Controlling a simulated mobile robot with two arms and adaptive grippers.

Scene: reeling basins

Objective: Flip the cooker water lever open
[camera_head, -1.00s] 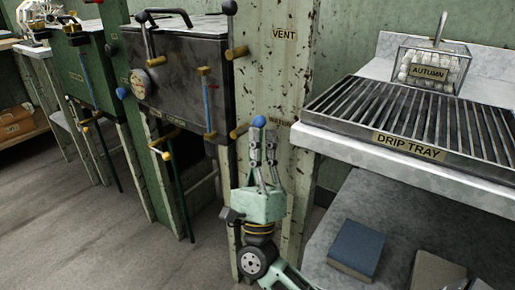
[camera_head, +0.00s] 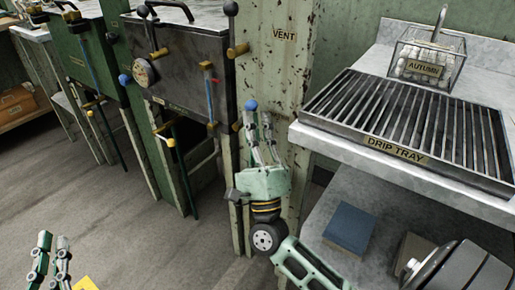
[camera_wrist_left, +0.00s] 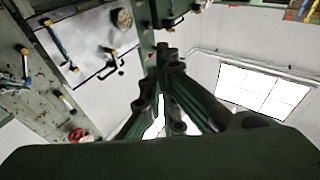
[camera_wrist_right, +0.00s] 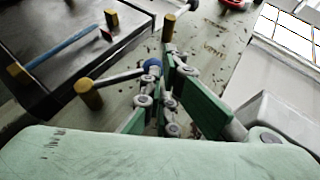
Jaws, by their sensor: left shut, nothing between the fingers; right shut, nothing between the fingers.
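The water lever has a blue ball knob (camera_head: 251,105) and a brass pivot on the pale green post, right of the dark cooker (camera_head: 190,75). In the right wrist view its rod runs sideways from the brass pivot (camera_wrist_right: 88,93) to the blue knob (camera_wrist_right: 152,66). My right gripper (camera_head: 258,118) is shut and empty, its fingers pointing up just at the knob. The right wrist view shows the fingers (camera_wrist_right: 164,75) beside the knob; I cannot tell whether they touch. My left gripper (camera_head: 54,242) is shut and empty at the lower left, away from the lever.
The vent lever (camera_head: 238,50) is higher on the same post. A drip tray (camera_head: 395,150) on a marble counter stands at the right, with a wire basket labelled AUTUMN (camera_head: 428,62) behind it. Below are a blue book (camera_head: 349,229) and other items. The floor at left is open.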

